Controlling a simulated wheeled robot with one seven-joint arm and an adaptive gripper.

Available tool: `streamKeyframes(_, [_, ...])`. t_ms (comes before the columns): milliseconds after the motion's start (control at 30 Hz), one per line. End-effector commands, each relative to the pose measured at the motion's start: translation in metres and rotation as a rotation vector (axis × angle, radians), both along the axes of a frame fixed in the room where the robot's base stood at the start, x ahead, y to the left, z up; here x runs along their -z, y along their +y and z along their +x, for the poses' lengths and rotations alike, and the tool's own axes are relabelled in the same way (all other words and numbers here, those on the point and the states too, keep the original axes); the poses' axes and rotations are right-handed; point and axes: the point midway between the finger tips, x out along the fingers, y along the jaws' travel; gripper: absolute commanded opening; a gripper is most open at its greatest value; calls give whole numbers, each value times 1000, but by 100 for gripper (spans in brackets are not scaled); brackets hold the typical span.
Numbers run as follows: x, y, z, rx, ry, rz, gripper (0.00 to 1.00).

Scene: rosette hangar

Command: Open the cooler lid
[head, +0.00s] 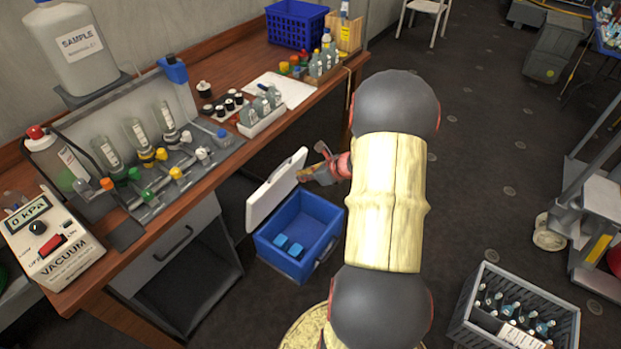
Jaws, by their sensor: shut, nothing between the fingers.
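The blue cooler (328,240) stands on the dark floor beside the wooden bench. Its white lid (275,188) is tilted up and stands open along the cooler's far left side. Small blue blocks lie inside on the cooler's floor. My gripper (309,174) is just right of the lid's upper edge, above the cooler's back edge. It is shut and empty. I cannot tell whether its tip touches the lid. My arm passes over the floor to the right of the cooler and hides the ground there.
The bench (203,188) with a vacuum box (60,247), sample bottles and a blue basket (296,24) runs along the left. A grey crate of bottles (513,312) sits on the floor at lower right. A cart frame (597,215) stands at right. Floor between is open.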

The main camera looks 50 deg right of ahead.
Motion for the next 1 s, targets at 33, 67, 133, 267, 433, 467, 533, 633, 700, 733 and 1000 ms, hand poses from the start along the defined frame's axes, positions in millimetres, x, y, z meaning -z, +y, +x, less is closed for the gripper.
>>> streamKeyframes(33, [11,2,8,-3,2,1,0])
streamKeyframes(67, [15,2,12,-3,2,1,0])
streamKeyframes(133, [23,3,21,-3,1,1,0])
streamKeyframes(267, [19,4,41,-3,0,-2,0])
streamKeyframes(433, [17,5,55,-1,0,0,0])
streamKeyframes(467, [17,5,56,-1,0,1,0])
streamKeyframes(533, [16,5,58,0,0,0,0])
streamKeyframes(633, [16,5,59,1,0,1,0])
streamKeyframes(700, [16,5,59,1,0,1,0])
streamKeyframes(733, [16,5,59,1,0,1,0])
streamKeyframes(1000, [12,6,63,-1,14,0,0])
